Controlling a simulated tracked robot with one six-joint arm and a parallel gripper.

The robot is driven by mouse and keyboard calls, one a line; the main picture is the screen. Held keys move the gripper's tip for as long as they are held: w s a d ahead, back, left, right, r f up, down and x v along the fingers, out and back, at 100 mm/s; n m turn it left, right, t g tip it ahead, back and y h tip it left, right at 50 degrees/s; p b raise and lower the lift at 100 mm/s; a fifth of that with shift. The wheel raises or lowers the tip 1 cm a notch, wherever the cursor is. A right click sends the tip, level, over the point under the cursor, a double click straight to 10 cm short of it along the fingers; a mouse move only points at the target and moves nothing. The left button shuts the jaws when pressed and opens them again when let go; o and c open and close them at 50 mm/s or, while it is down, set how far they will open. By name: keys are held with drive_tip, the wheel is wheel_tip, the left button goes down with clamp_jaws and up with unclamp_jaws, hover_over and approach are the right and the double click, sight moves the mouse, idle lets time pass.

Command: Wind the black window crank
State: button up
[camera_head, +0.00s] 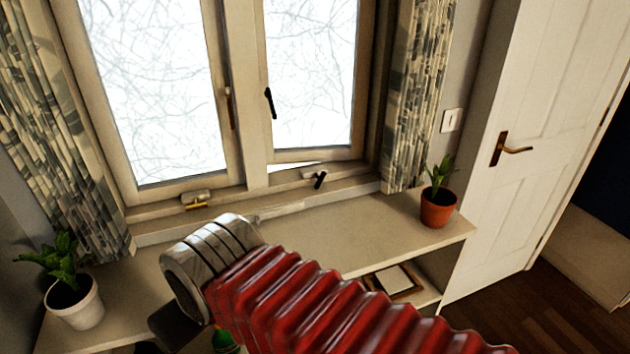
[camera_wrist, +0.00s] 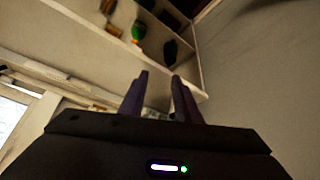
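The black window crank (camera_head: 320,180) sits on the right window's sill frame in the head view. The right window (camera_head: 310,75) above it stands slightly ajar along its bottom edge. My gripper (camera_wrist: 160,88) shows in the wrist view with its two dark fingers apart and nothing between them. In the head view my red-sleeved arm reaches across the front and hides most of the gripper. The gripper is low, in front of the shelf unit, and apart from the crank. I cannot make out the crank in the wrist view.
A brass-coloured crank (camera_head: 195,202) is under the left window (camera_head: 150,85). A black latch handle (camera_head: 270,102) is on the right window's frame. Potted plants stand on the shelf top (camera_head: 345,235): a terracotta pot (camera_head: 437,208) at right, a white pot (camera_head: 75,303) at left. Curtains hang both sides.

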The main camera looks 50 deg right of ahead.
drive_tip(key=w+d+f+n+t+h, duration=0.1)
drive_tip(key=w+d+n+h, duration=0.15)
drive_tip(key=w+d, duration=0.5)
drive_tip(key=w+d+f+n+t+h, duration=0.15)
drive_tip(key=w+d+n, duration=0.3)
drive_tip(key=d, duration=0.65)
drive_tip(key=w+d+n+t+h, duration=0.1)
drive_tip(key=w+d+n+t, duration=0.15)
drive_tip(key=w+d, duration=0.55)
drive_tip(key=d+f+n+t+h, duration=0.15)
drive_tip(key=d+n, duration=0.25)
drive_tip(key=d, duration=0.4)
drive_tip(key=d+f+n+h, duration=0.1)
drive_tip(key=d+f+n, duration=0.25)
drive_tip(key=d, duration=0.45)
drive_tip(key=s+d+f+n+t, duration=0.1)
drive_tip(key=s+d+f+n, duration=0.1)
drive_tip(key=s+d, duration=0.1)
drive_tip(key=s+d+f+n+t+h, duration=0.1)
drive_tip(key=s+d+f+n, duration=0.1)
drive_tip(key=d, duration=0.1)
drive_tip(key=s+d+f+n+t, duration=0.1)
drive_tip(key=s+d+f+n, duration=0.1)
drive_tip(key=s+d, duration=0.1)
drive_tip(key=shift+s+d+n, duration=0.3)
drive_tip(key=shift+s+d+f+n+t+h, duration=0.2)
drive_tip(key=shift+s+d+n+t+h, duration=0.1)
drive_tip(key=shift+s, duration=0.2)
drive_tip(key=shift+a, duration=0.1)
drive_tip(key=shift+w, duration=0.15)
